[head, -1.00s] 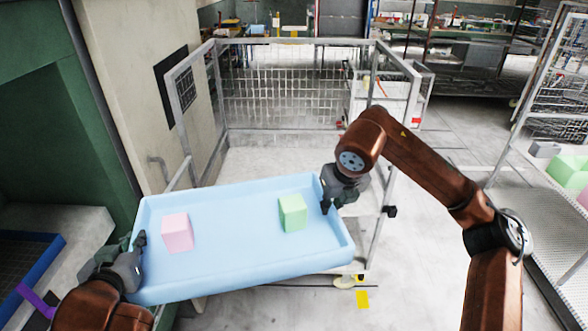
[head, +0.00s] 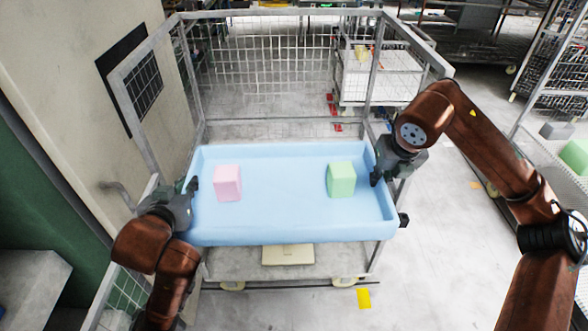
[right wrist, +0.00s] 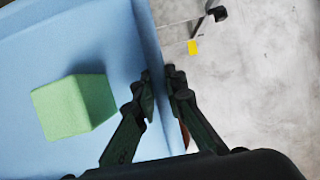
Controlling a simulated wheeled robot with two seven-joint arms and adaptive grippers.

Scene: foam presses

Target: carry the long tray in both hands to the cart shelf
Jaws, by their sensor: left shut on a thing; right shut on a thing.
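The long light-blue tray (head: 285,222) is held up level between my two grippers, in front of and over the near part of the wire cart. A pink block (head: 228,183) lies in its left part and a green block (head: 341,179) in its right part. My left gripper (head: 190,191) is shut on the tray's left end wall. My right gripper (head: 378,172) is shut on the right end wall. In the right wrist view its fingers (right wrist: 160,95) straddle the tray rim, with the green block (right wrist: 74,106) beside them. The cart shelf (head: 260,130) is partly hidden behind and below the tray.
The cart's mesh back (head: 265,75) and side frames (head: 150,60) rise around the shelf. A beige wall (head: 60,90) stands close on the left. A wire rack (head: 560,100) stands at the right. Clear floor (head: 440,240) lies right of the cart.

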